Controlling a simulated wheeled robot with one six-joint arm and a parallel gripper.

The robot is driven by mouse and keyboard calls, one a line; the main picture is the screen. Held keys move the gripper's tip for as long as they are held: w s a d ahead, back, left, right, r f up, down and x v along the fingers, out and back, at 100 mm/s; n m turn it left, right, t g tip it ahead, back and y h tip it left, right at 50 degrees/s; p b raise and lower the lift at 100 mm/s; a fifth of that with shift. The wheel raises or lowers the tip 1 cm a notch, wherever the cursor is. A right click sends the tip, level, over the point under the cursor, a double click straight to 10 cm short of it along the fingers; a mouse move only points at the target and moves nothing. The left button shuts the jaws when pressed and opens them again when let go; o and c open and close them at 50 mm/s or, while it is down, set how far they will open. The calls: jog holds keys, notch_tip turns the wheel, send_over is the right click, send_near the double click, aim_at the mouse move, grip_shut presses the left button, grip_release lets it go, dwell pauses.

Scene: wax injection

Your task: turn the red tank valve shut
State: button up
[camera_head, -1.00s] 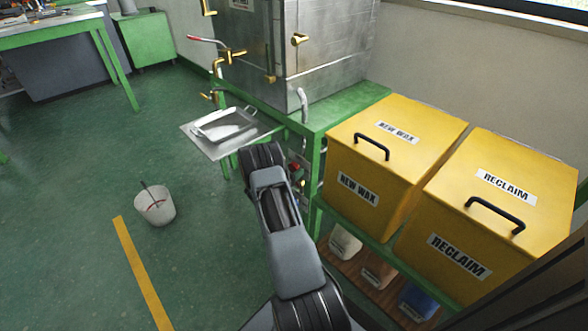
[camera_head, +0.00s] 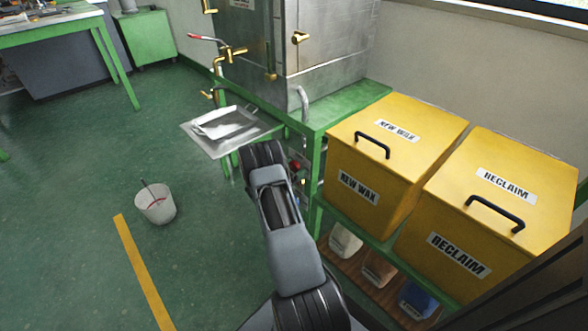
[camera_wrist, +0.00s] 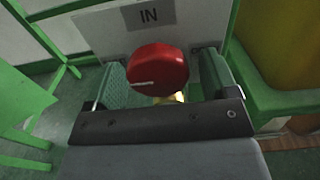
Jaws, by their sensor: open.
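The red tank valve (camera_wrist: 158,70) is a round red knob in the middle of the wrist view, in front of a grey plate marked IN. A bit of brass shows under it. My gripper (camera_wrist: 163,84) is open, with one green-padded finger on each side of the knob and a gap on both sides. In the head view a small red knob (camera_head: 295,166) shows just right of my arm, below the metal tank (camera_head: 330,45). My gripper's fingers are hidden behind my arm there.
Yellow NEW WAX (camera_head: 385,150) and RECLAIM (camera_head: 485,215) boxes stand on a green shelf at the right. A metal tray (camera_head: 205,150) juts out left of my arm. A white bucket (camera_head: 156,206) stands on the floor. Green frame legs flank the wrist view.

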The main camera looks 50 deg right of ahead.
jog(key=w+a+p, duration=0.1)
jog(key=a+p, duration=0.2)
jog(key=a, duration=1)
jog(key=shift+a, duration=0.4)
jog(key=s+a+r+m+g+y+p, duration=0.1)
jog(key=s+a+r+m+y+p, duration=0.15)
jog(key=r+p, duration=0.45)
jog(key=s+a+r+m+g+y+p, duration=0.1)
jog(key=a+r+m+y+p, duration=0.15)
jog(key=r, duration=0.85)
jog(key=s+a+r+m+g+y+p, duration=0.15)
jog(key=r+m+p, duration=0.25)
jog(key=r, duration=0.6)
jog(key=s+a+r+m+t+y+p, duration=0.4)
jog(key=a+r+p, duration=0.5)
jog(key=r, duration=0.5)
jog(key=s+a+r+m+t+y+p, duration=0.4)
jog(key=s+a+r+y+p, duration=0.3)
jog(key=a+r, duration=0.3)
jog(key=p+v, duration=0.1)
jog(key=v, duration=0.3)
jog(key=shift+p, duration=0.4)
jog(key=shift+s+a+r+y, duration=0.15)
jog(key=shift+s+a+y, duration=0.1)
jog(key=shift+y, duration=0.1)
jog(key=shift+c, duration=0.4)
